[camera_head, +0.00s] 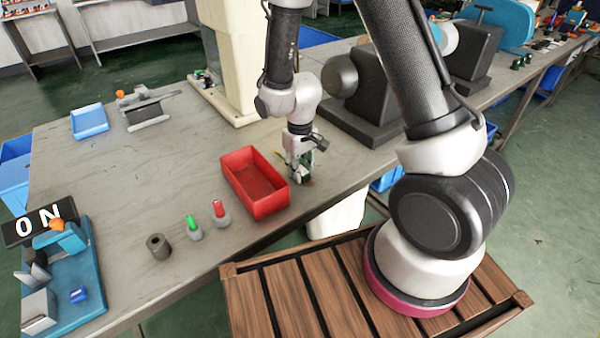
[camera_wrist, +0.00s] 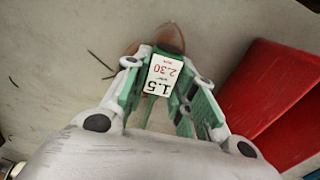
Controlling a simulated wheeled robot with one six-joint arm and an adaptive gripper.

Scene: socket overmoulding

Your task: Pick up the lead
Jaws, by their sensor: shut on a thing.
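My gripper (camera_head: 300,172) points down at the grey bench, just right of the red bin. In the wrist view its green-padded fingers (camera_wrist: 165,88) are shut on the lead, which carries a white tag (camera_wrist: 163,76) printed "1.5" and "2.30". A rounded brown piece (camera_wrist: 168,38) shows just beyond the fingertips; I cannot tell whether it is part of the lead. Most of the lead is hidden by the fingers and the tag. In the head view the lead is too small to make out clearly. I cannot tell whether it touches the bench.
The red bin (camera_head: 232,166) stands close left of my gripper. A green-topped piece (camera_head: 194,226), a red-topped piece (camera_head: 219,210) and a grey cylinder (camera_head: 158,246) stand nearer the bench's front edge. A dark machine (camera_head: 368,95) is behind right. A blue tray (camera_head: 90,122) lies far left.

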